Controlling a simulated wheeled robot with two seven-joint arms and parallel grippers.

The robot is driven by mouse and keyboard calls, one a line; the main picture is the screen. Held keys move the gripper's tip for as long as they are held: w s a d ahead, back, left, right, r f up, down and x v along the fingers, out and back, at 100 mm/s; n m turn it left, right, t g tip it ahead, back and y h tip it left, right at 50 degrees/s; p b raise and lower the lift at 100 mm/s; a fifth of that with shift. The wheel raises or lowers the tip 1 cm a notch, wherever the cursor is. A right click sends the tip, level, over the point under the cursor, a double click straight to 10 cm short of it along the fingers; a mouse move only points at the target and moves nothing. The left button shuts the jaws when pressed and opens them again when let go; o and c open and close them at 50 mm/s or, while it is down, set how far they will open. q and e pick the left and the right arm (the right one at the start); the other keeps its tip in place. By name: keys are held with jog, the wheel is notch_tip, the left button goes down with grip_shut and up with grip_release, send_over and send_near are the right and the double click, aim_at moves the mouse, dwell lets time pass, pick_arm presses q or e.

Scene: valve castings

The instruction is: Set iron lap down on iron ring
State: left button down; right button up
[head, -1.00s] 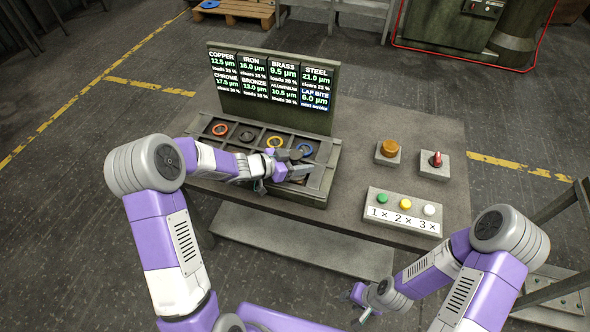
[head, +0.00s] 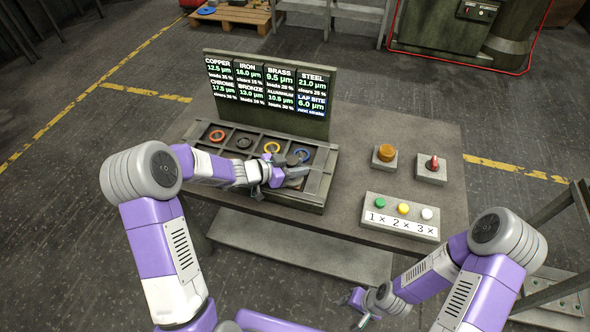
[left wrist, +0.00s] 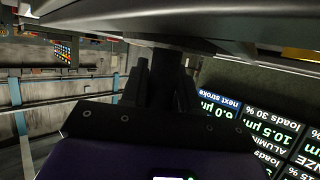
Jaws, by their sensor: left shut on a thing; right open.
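The rack (head: 323,190) on the table holds several rings in its back row. A dark ring (head: 245,141), under the IRON column of the screen, appears to be the iron ring. My left gripper (head: 298,177) is over the front right part of the rack, to the right of that ring and nearer me. It is shut on a dark piece (left wrist: 168,82), apparently the iron lap, seen between the fingers in the left wrist view; its shape and marking are mostly hidden. My right gripper (head: 353,302) is open and empty, low in front of the table.
The screen (head: 267,90) stands behind the rack. A button box (head: 400,216), an orange button (head: 386,152) and a red switch (head: 432,165) are on the right.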

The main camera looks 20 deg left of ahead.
pick_arm(q)
notch_tip(320, 180, up, 10)
jog(key=p, duration=0.4)
jog(key=shift+f, duration=0.15)
jog(key=shift+r+p, duration=0.55)
jog(key=shift+r, duration=0.1)
notch_tip(320, 180, up, 2)
jog(key=shift+r+p, duration=0.1)
jog(key=shift+p, duration=1.15)
